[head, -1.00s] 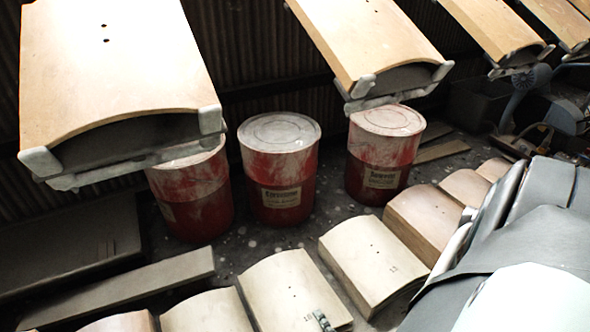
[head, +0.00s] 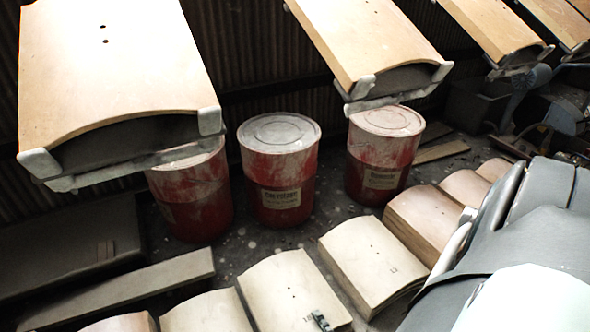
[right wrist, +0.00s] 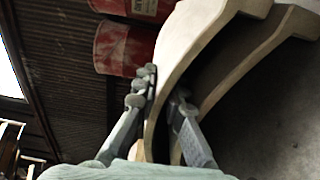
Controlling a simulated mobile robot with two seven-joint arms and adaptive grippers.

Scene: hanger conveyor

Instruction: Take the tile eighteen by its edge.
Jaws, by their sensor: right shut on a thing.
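Tile eighteen (head: 285,284) is a pale, curved tile with two small holes, standing in the floor row at the bottom of the head view. A dark mark near its front edge is too small to read surely. My right gripper (head: 321,321) is at that front edge, and only its fingertip part shows there. In the right wrist view my right gripper (right wrist: 166,95) has one finger on each side of the edge of the pale tile (right wrist: 178,55) and is shut on it. My left gripper is out of view.
A marked tile (head: 368,262) stands close to the right, and a pale tile (head: 206,312) close to the left. Red drums (head: 280,168) stand behind the row. Large tiles (head: 115,60) hang on padded carriers above. A plank (head: 130,288) lies at left.

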